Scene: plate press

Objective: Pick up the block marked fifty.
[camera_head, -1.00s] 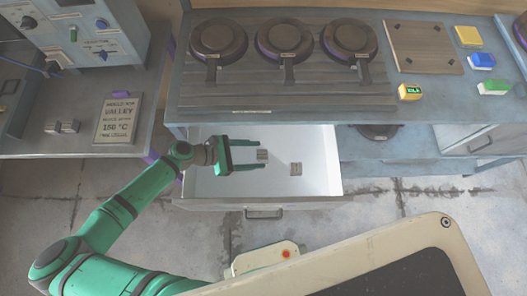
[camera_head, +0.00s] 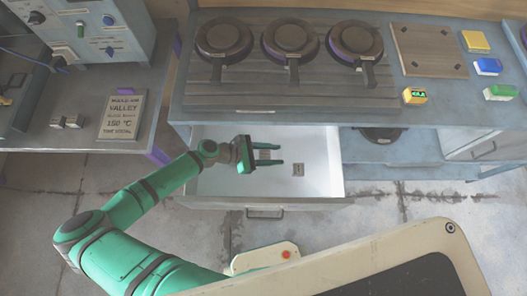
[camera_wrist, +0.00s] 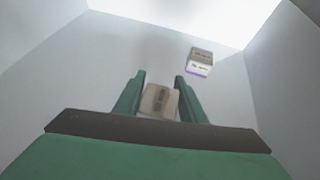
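Two small blocks are in the pale open drawer (camera_head: 325,150) under the bench. A grey-brown block (camera_head: 263,154) is between the green fingers of my gripper (camera_head: 280,154). In the wrist view my gripper (camera_wrist: 159,76) has a finger against each side of this block (camera_wrist: 158,101), with no clear gap. Dark marks show on its face, but I cannot read them. The other block (camera_head: 298,169) stands apart, to the right and nearer the drawer front; in the wrist view this block (camera_wrist: 200,62) is beyond the right fingertip, with small unreadable writing.
The drawer's walls surround my gripper, and its front with a handle (camera_head: 265,211) is on the near side. The bench with three round plates (camera_head: 290,37) overhangs the back. A sign (camera_head: 122,115) and two small blocks (camera_head: 66,121) are on the left bench.

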